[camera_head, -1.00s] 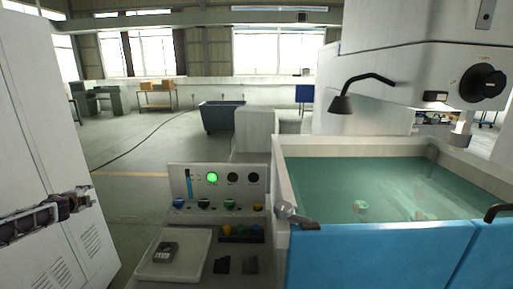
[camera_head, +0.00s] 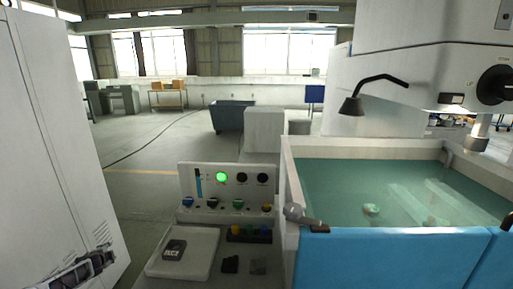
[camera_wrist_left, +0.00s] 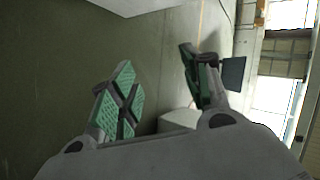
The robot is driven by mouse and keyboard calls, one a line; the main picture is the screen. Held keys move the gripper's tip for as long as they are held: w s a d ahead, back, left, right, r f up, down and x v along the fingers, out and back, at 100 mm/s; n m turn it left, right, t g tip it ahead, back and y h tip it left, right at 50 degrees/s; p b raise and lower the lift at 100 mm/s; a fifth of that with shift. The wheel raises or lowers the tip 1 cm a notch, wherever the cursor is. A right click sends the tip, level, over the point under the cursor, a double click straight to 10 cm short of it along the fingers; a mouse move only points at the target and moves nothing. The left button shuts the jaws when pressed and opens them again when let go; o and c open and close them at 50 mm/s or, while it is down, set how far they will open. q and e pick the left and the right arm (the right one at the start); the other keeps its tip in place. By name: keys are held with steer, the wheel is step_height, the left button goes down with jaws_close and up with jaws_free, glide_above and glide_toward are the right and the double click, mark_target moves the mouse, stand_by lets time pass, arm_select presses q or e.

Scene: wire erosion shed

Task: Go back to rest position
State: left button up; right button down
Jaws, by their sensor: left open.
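My left gripper (camera_head: 104,258) shows at the lower left of the head view, in front of the white cabinet. In the left wrist view my left gripper (camera_wrist_left: 157,66) has its two green-padded fingers spread apart, with nothing between them. My right gripper is not in either view.
A tall white cabinet (camera_head: 45,130) stands close at the left. A control panel (camera_head: 225,184) with a lit green light stands behind a white tray (camera_head: 195,237) holding a dark device (camera_head: 174,249). A blue-fronted tank (camera_head: 390,258) of green liquid is at the right. Floor (camera_head: 135,185) shows between.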

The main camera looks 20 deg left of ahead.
arm_select(q)
steer(key=s+d+f+n+g+h, duration=0.1)
steer(key=s+d+f, duration=0.4)
steer(key=d+f, duration=0.4)
steer(key=s+d+f+n+g+h, duration=0.1)
steer(key=s+d+f, duration=0.55)
steer(key=f, duration=0.45)
steer(key=s+d+f+n+g+h, duration=0.1)
steer(key=s+d+f, duration=0.4)
steer(key=d+f, duration=0.4)
steer(key=s+d+f+g+h, duration=0.1)
steer(key=s+d+f, duration=0.3)
steer(key=d, duration=0.7)
steer(key=s+d+f+n+g+h, duration=0.1)
steer(key=s+d+f+h, duration=0.1)
steer(key=s+d+f, duration=0.3)
steer(key=s+d+f+n+g+h, duration=0.1)
steer(key=s+d+f, duration=0.3)
steer(key=s+d, duration=0.7)
steer(key=shift+s+d+f+h+p, duration=0.2)
steer(key=shift+d+f+h+p, duration=0.15)
steer(key=shift+d, duration=2.9)
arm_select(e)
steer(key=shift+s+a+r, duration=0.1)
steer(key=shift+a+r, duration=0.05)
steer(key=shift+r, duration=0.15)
